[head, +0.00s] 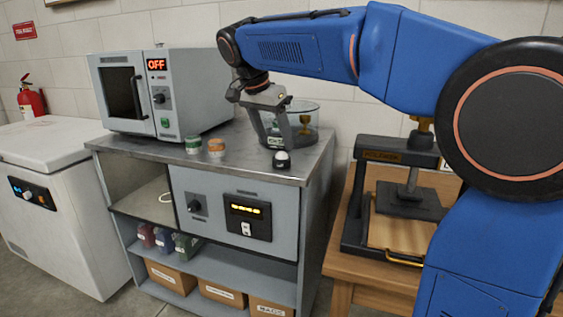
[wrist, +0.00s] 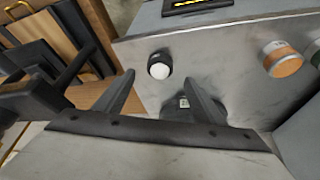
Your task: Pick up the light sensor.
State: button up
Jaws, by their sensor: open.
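The light sensor (head: 282,160), a small black puck with a white dome, stands on the grey metal counter top near its front right edge. In the wrist view the light sensor (wrist: 159,66) shows just beyond the fingertips, roughly centred between them. My gripper (head: 277,143) is above the counter, just behind and above the sensor in the head view. In the wrist view my gripper (wrist: 159,77) has its two fingers spread apart with nothing held. I cannot tell the exact gap between fingertips and sensor.
A clear glass vessel (head: 308,123) stands close behind my gripper. A green-banded jar (head: 193,144) and an orange-banded jar (head: 216,147) stand to the left, before an oven (head: 120,95) reading OFF. A black press (head: 350,222) stands on the wooden table at right.

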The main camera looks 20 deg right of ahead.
aim_at(280, 153)
jog(key=shift+x, duration=3.45)
jog(key=c, duration=1.2)
